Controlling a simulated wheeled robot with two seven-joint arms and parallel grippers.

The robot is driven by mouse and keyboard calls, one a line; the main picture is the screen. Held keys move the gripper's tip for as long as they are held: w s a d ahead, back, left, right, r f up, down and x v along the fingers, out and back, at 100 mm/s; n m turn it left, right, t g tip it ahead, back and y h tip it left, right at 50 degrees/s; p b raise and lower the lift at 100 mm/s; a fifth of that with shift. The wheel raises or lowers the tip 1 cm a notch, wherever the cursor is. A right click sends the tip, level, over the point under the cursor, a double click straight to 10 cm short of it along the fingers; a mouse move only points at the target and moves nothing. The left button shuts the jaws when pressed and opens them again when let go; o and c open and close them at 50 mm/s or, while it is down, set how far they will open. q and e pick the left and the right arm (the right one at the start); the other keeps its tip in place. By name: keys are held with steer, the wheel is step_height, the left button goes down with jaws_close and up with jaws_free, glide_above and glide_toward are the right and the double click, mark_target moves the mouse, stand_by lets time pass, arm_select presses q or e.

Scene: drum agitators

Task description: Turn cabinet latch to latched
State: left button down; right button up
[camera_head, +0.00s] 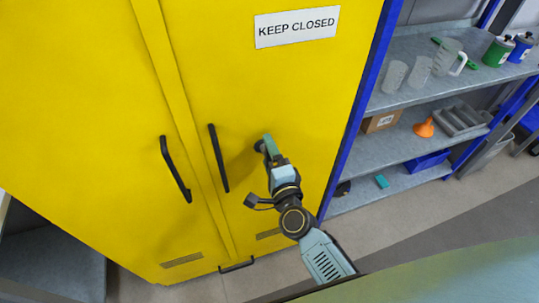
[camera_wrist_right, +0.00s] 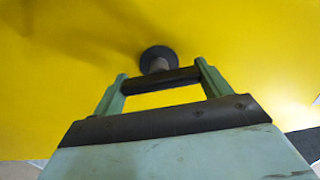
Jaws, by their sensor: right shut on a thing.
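The yellow cabinet (camera_head: 245,90) fills the left and middle of the head view, with both doors closed. My right gripper (camera_head: 266,145) is at the right door, to the right of the black door handles. In the right wrist view my right gripper (camera_wrist_right: 160,82) has its fingers together against a dark round latch (camera_wrist_right: 158,58) on the yellow door. The gripper is shut on the latch's bar, which the fingers mostly hide. In the head view the gripper covers most of the latch (camera_head: 259,146). Which way the latch is turned cannot be told. My left gripper is not in view.
Two black handles (camera_head: 176,170) (camera_head: 218,158) stand out from the doors left of my right gripper. A metal shelf unit (camera_head: 400,150) with beakers, a box and an orange funnel (camera_head: 424,128) stands right of the cabinet. The floor (camera_head: 400,215) before the shelves is clear.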

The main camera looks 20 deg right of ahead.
steer(key=o, duration=1)
steer(key=s, duration=0.4)
steer(key=s+b, duration=0.1)
steer(key=s, duration=0.8)
steer(key=shift+s+d+b, duration=0.2)
steer(key=shift+d+b, duration=0.05)
steer(key=shift+b, duration=0.05)
